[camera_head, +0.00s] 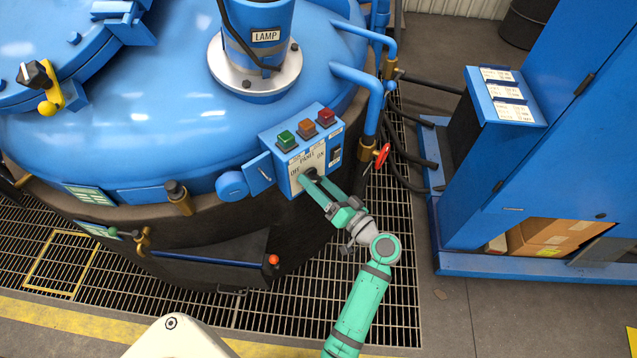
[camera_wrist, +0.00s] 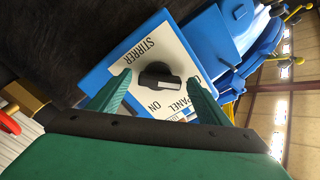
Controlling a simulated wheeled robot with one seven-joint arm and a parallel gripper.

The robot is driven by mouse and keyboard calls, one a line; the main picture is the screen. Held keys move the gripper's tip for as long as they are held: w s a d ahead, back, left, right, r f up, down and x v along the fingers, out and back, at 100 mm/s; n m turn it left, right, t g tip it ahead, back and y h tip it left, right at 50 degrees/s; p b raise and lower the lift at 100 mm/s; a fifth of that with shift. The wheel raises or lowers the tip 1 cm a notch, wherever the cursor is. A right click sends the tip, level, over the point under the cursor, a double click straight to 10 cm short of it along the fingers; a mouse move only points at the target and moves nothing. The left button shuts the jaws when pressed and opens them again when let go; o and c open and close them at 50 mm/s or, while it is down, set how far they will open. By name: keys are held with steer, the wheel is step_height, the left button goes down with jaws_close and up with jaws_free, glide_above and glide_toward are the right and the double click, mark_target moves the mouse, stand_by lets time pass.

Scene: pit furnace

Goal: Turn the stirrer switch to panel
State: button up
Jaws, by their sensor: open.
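The stirrer switch is a black rotary knob (camera_wrist: 157,80) on a white plate (camera_wrist: 142,63) of a blue control box (camera_head: 278,174). In the wrist view the plate reads STIRRER, ON and PANEL, with another label partly hidden by a finger. The knob's ridge points rightward and slightly down there; I cannot tell exactly which label it marks. My gripper (camera_wrist: 159,79) is open, with one green finger on each side of the knob and gaps visible. In the head view my gripper (camera_head: 313,181) reaches the lower plate and mostly hides the knob.
Green (camera_head: 286,140), amber (camera_head: 306,128) and red (camera_head: 326,117) buttons top the box. A red valve wheel (camera_head: 382,156) and blue pipe stand close on its right. The blue furnace lid (camera_head: 150,110) lies behind. A blue cabinet (camera_head: 590,120) stands right, beyond open floor.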

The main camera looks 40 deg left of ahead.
steer(key=shift+a, duration=0.1)
steer(key=c, duration=1.1)
steer(key=shift+o, duration=0.2)
steer(key=shift+w+m, duration=0.1)
steer(key=shift+m, duration=0.2)
steer(key=m, duration=0.5)
steer(key=shift+w+r, duration=0.1)
steer(key=shift+w+m, duration=0.2)
steer(key=shift+m, duration=1.4)
steer(key=shift+w+d, duration=0.1)
steer(key=shift+d, duration=0.15)
steer(key=shift+a, duration=0.1)
